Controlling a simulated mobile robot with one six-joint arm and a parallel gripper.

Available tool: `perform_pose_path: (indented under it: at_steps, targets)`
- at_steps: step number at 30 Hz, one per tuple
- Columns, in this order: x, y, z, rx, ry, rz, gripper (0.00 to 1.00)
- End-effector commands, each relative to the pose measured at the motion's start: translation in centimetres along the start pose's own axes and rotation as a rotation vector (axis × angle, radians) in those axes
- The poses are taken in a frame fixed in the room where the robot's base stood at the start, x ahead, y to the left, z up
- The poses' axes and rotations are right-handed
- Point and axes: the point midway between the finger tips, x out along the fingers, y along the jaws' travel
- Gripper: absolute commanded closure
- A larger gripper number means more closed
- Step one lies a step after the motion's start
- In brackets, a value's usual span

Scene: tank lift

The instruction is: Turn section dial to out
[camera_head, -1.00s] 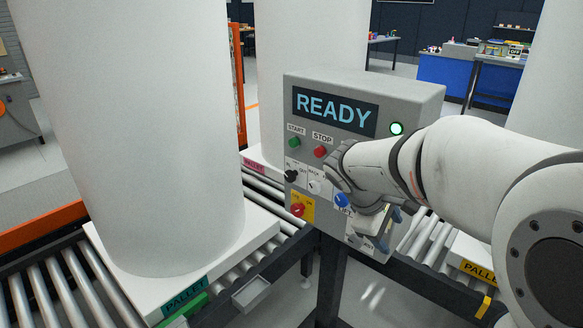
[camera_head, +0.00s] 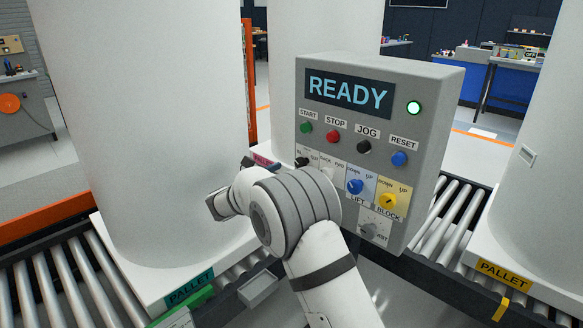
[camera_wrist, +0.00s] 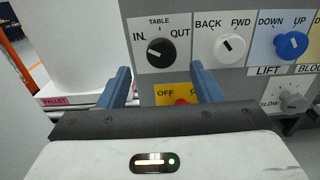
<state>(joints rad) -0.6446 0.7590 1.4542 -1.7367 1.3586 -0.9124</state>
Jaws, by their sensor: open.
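The black dial (camera_wrist: 161,52) lies between the printed words IN and OUT, under the label TABLE; I see no label reading "section". Its white mark appears to lie toward the IN side. In the head view the dial (camera_head: 302,161) shows just above my arm. My gripper (camera_wrist: 159,68) is open and empty. Its two blue fingers stand apart, left and right, with their tips a little below the dial in the wrist view. I cannot tell how far they are from the panel.
A white BACK/FWD dial (camera_wrist: 229,47) sits just right, then a blue LIFT dial (camera_wrist: 291,45). A red OFF knob (camera_wrist: 184,101) is below, partly hidden. The grey panel (camera_head: 432,150) reads READY. A large white cylinder (camera_head: 150,120) stands close left on a pallet (camera_head: 130,270).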

Motion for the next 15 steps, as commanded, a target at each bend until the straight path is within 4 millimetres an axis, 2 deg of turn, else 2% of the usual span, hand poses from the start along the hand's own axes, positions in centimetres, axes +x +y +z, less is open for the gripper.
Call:
perform_pose_path:
  at_steps: [6, 10, 15]
  targets:
    - [3.8, -0.1, 0.0, 0.001, 0.002, -0.003, 0.41]
    - [5.2, -0.1, 0.0, 0.003, 0.002, -0.003, 0.41]
    - [6.0, -0.1, 0.0, 0.002, 0.003, -0.002, 0.41]
